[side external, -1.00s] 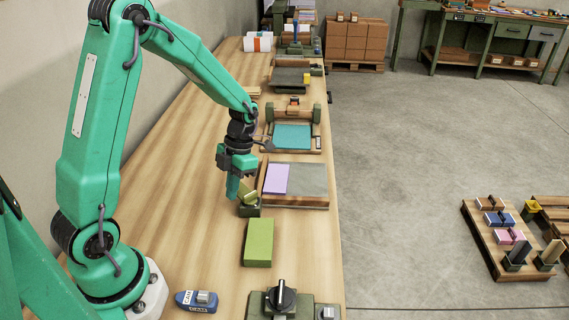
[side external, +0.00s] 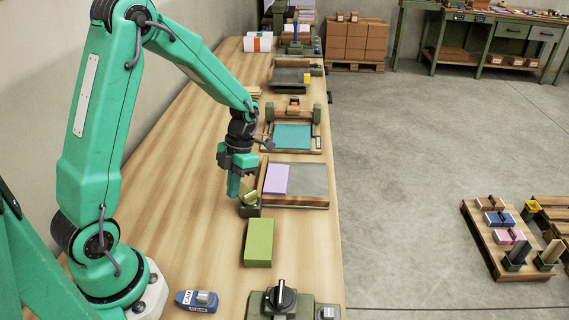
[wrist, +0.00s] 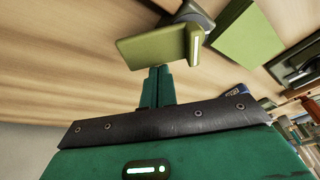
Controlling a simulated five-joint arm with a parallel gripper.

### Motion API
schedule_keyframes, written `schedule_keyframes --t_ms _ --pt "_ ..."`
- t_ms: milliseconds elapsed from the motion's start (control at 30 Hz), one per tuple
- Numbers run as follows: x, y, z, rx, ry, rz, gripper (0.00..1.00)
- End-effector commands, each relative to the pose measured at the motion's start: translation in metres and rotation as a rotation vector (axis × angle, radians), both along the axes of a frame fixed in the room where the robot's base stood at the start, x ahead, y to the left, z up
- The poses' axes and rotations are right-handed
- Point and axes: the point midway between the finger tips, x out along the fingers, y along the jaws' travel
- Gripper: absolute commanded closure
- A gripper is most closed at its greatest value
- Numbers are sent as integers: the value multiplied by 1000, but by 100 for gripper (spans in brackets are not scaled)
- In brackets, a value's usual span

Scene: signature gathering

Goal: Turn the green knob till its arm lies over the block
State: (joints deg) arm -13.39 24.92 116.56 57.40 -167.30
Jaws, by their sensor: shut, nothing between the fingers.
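The green knob (side external: 249,197) stands on a small dark base on the bench, with its flat arm tilted in the side view. In the wrist view the knob's flat olive arm (wrist: 150,49) shows large, with a white-marked end face at its right. The olive-green block (side external: 258,242) lies flat on the bench, nearer the camera than the knob; it also shows in the wrist view (wrist: 247,41), apart from the arm. My gripper (side external: 233,192) points down, shut and empty, just left of the knob. Its fingertips (wrist: 157,72) appear close against the arm's edge; contact is unclear.
A board with a purple sheet (side external: 276,179) and grey slab lies just behind the knob. A black-handled fixture (side external: 281,297) and a blue labelled tool (side external: 197,300) stand at the front. The bench left of the block is bare.

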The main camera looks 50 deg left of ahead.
Motion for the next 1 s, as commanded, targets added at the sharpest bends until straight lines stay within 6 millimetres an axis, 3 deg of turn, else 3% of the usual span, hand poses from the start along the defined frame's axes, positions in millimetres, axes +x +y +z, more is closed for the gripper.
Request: schedule_keyframes --t_ms 467,1000 --pt "8 4 0 -1 -2 0 100" --pt "32 6 0 2 -1 -1 100"
